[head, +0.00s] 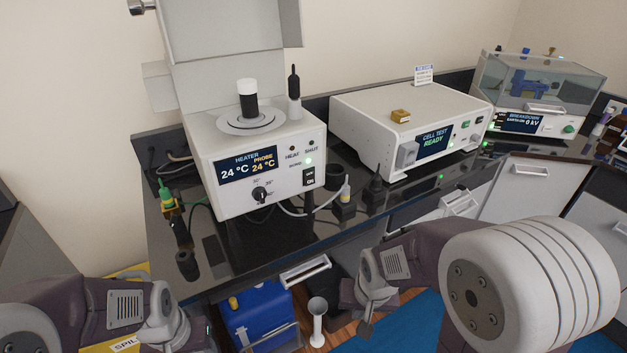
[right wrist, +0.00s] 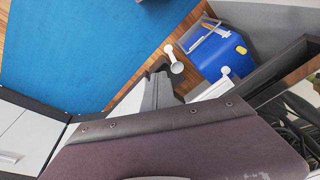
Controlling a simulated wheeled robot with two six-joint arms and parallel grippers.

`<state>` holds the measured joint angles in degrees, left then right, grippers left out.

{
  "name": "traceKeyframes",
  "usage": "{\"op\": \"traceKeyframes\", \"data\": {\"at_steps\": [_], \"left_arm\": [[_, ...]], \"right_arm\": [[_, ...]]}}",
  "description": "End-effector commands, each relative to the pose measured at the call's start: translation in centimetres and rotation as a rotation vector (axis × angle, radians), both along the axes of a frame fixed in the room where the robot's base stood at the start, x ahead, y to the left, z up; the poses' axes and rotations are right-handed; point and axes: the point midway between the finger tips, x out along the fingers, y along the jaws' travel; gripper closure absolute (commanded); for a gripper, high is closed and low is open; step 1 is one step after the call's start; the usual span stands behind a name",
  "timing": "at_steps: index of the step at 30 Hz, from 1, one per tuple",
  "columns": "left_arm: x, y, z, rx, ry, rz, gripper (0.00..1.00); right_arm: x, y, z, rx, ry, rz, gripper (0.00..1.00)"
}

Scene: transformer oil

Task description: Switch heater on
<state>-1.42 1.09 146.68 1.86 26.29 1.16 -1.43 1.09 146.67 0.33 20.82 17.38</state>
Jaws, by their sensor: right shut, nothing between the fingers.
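The heater (head: 255,165) is a white box on the dark bench at the left of the head view. Its display (head: 247,166) reads HEATER 24 °C and PROBE 24 °C. A black rocker switch (head: 308,178) sits at the right of its front, with a lit green lamp above it. My right gripper (head: 365,322) is shut and empty, low in front of the bench, apart from the heater. My left arm shows at bottom left; its fingers are out of view.
A white cell test unit (head: 410,115) reading READY stands right of the heater, with a breakdown tester (head: 538,95) beyond. A cable and plugs (head: 344,198) lie before the heater. A blue container (head: 258,320) and white funnel (head: 317,318) are on the floor.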

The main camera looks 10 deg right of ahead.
Motion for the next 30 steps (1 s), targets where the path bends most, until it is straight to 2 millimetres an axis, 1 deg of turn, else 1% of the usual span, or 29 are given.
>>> {"op": "traceKeyframes", "data": {"at_steps": [2, 3, 4, 5, 6, 7, 8, 9, 11, 12, 13, 15, 16, 18, 22, 25, 30], "left_arm": [[0.0, 0.0, 0.0, 0.000, 0.000, 0.000, 0.49], [0.0, 0.0, 0.0, 0.000, 0.000, 0.000, 0.49], [0.0, 0.0, 0.2, 0.000, 0.000, 0.000, 0.49], [0.0, 0.0, 0.6, 0.000, 0.000, 0.000, 0.49], [0.0, 0.0, 1.5, 0.000, 0.000, 0.000, 0.49], [0.0, 0.0, 2.3, 0.000, 0.000, 0.000, 0.49], [0.0, 0.0, 3.2, 0.000, 0.000, 0.000, 0.49], [0.0, 0.0, 4.6, 0.000, 0.000, 0.000, 0.49], [0.0, 0.0, 7.1, 0.000, 0.000, 0.000, 0.49], [0.0, 0.0, 9.3, 0.000, 0.000, 0.000, 0.49], [0.0, 0.0, 10.7, 0.000, 0.000, 0.000, 0.49], [0.0, 0.0, 13.2, 0.000, -0.001, 0.000, 0.49], [0.0, 0.0, 14.1, 0.000, -0.001, 0.000, 0.49], [0.0, 0.0, 15.8, 0.000, -0.001, 0.000, 0.49], [0.0, 0.0, 17.6, 0.000, 0.000, 0.000, 0.49], [0.0, 0.0, 18.0, 0.000, 0.000, 0.000, 0.49], [0.0, 0.0, 17.7, 0.000, 0.000, 0.000, 0.49]], "right_arm": [[3.0, -0.3, 0.8, 0.030, -0.126, -0.164, 1.00], [4.9, -0.4, 1.5, 0.062, -0.202, -0.250, 1.00], [6.2, -0.3, 2.2, 0.094, -0.257, -0.312, 1.00], [7.5, -0.2, 3.1, 0.133, -0.309, -0.371, 1.00], [9.2, 0.0, 4.8, 0.195, -0.376, -0.444, 1.00], [10.4, 0.2, 6.2, 0.248, -0.420, -0.497, 1.00], [11.5, 0.4, 7.7, 0.308, -0.459, -0.546, 1.00], [12.9, 0.9, 9.8, 0.397, -0.503, -0.605, 1.00], [14.7, 1.8, 13.6, 0.549, -0.546, -0.684, 1.00], [15.7, 2.4, 16.4, 0.654, -0.554, -0.725, 1.00], [16.1, 2.8, 18.0, 0.719, -0.551, -0.744, 1.00], [16.6, 3.1, 20.6, 0.804, -0.534, -0.759, 1.00], [16.7, 3.1, 21.4, 0.818, -0.530, -0.756, 1.00], [16.5, 2.4, 22.3, 0.808, -0.518, -0.753, 1.00], [16.4, 0.9, 23.0, 0.791, -0.508, -0.797, 1.00], [16.4, 0.3, 23.1, 0.786, -0.509, -0.812, 1.00], [16.4, 0.2, 22.8, 0.785, -0.511, -0.814, 1.00]]}}
